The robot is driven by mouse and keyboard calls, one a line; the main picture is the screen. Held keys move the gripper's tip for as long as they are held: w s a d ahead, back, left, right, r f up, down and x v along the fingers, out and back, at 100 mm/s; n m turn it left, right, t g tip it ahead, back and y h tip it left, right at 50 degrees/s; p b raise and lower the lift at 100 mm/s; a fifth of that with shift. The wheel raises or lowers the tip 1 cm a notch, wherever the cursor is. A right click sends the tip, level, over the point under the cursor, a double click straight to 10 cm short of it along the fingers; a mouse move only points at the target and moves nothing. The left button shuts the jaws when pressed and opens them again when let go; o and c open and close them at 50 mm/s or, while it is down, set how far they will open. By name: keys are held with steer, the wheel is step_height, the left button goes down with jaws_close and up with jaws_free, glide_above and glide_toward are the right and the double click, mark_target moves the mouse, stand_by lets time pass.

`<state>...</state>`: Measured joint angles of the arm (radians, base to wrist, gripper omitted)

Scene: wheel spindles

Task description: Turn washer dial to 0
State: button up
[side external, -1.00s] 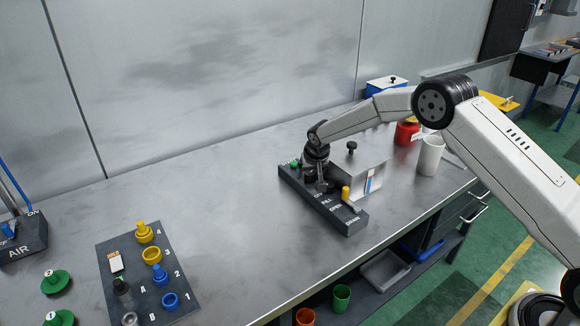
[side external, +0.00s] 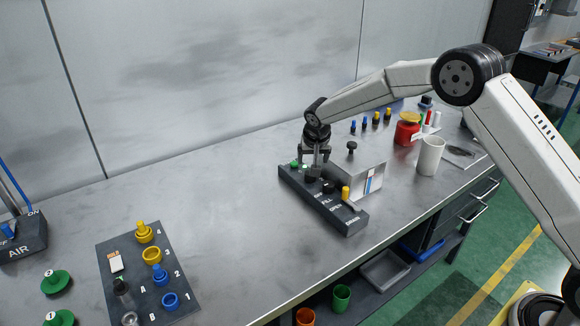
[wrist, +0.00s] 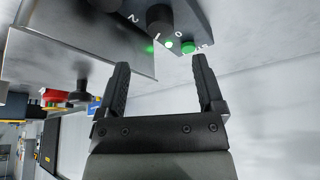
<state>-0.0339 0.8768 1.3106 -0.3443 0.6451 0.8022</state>
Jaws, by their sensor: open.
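The washer panel (side external: 340,213) is a long dark sloped box on the bench, with FILL, OPEN and DRAIN lettering. My gripper (side external: 316,170) is over its far end, near the green button (side external: 294,164). In the wrist view, my gripper (wrist: 163,72) is open with nothing between its fingers. Beyond the fingertips is a dark round dial (wrist: 160,20), with a "2" on its left and a "0" on its right. A white spot shows near the 0; I cannot tell whether it is the dial's pointer. The green button also shows there (wrist: 187,47).
A white cup (side external: 431,157) and a red container (side external: 406,132) stand farther right.

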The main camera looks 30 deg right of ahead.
steer(key=s+r+n+y, duration=0.1)
steer(key=s+r+n, duration=0.1)
steer(key=s, duration=1.1)
steer(key=s+a+r+n+g+y, duration=0.1)
steer(key=s+r+n, duration=0.1)
steer(key=s, duration=1.1)
steer(key=shift+s+a+n, duration=0.15)
steer(key=shift+s+n, duration=0.25)
steer(key=shift+n, duration=0.1)
steer(key=shift+w+f+m+g+h, duration=0.15)
steer(key=shift+w+f+m+h, duration=0.5)
steer(key=shift+w+m, duration=2.85)
steer(key=shift+w+f+m+g+h, duration=0.2)
steer(key=shift+w+f+m+h, duration=0.6)
steer(key=shift+w, duration=5.1)
steer(key=shift+w+f+m+g+h, duration=0.15)
steer(key=shift+w+f+m+h, duration=0.35)
steer(key=shift+w+m, duration=3.05)
steer(key=shift+w+n, duration=1.15)
steer(key=shift+x, duration=3.8)
